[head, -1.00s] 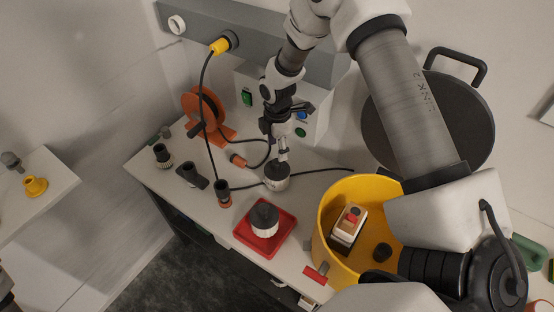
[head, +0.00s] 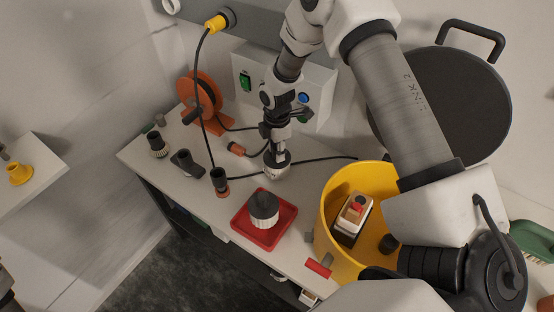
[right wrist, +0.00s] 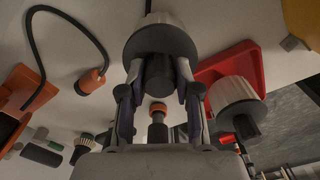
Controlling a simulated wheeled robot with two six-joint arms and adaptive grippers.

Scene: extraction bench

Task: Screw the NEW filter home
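A white ribbed filter with a dark knob (head: 277,170) is on the bench in front of the grey box. In the right wrist view its white body (right wrist: 160,22) and dark knob (right wrist: 158,72) face me. My right gripper (head: 276,152) is over it. Its fingers stand either side of the knob in the right wrist view (right wrist: 159,70), with what looks like a small gap. A second white ribbed filter with a dark top (head: 264,210) sits in a red tray (head: 285,234). I cannot tell from markings which filter is new.
A yellow bucket (head: 330,205) with a red-topped device (head: 352,214) inside stands to the right. An orange reel (head: 197,103) and loose black cables lie near the gripper.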

